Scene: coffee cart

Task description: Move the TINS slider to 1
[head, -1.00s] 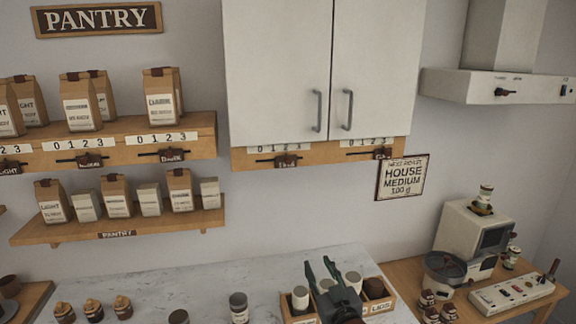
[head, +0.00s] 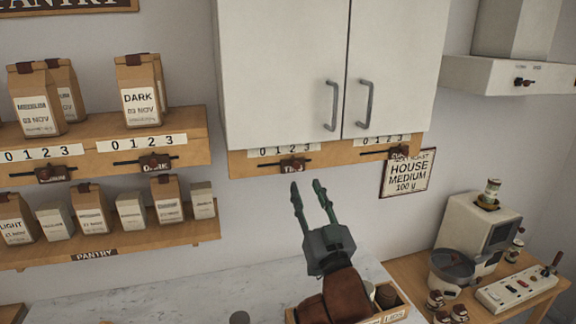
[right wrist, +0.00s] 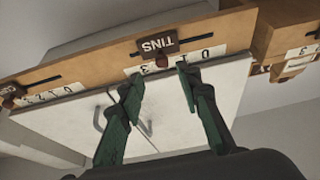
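The TINS slider (head: 294,164) is a small dark plate with a knob on a slot in the wooden rail under the white cabinet. It stands near 2 on its 0-to-3 scale (head: 284,151). In the right wrist view, which is upside down, the TINS plate (right wrist: 157,46) reads clearly, and its knob hides the 2. My right gripper (head: 307,184) is open and empty, its green fingers pointing up just below the slider in the head view. In the right wrist view its fingertips (right wrist: 158,78) lie either side of the knob's line, apparently short of it. My left gripper is not in view.
A second slider (head: 399,153) sits to the right on the same rail, above the house medium sign (head: 407,174). The cabinet handles (head: 331,105) hang above the rail. Pantry shelves (head: 110,250) with bags stand left.

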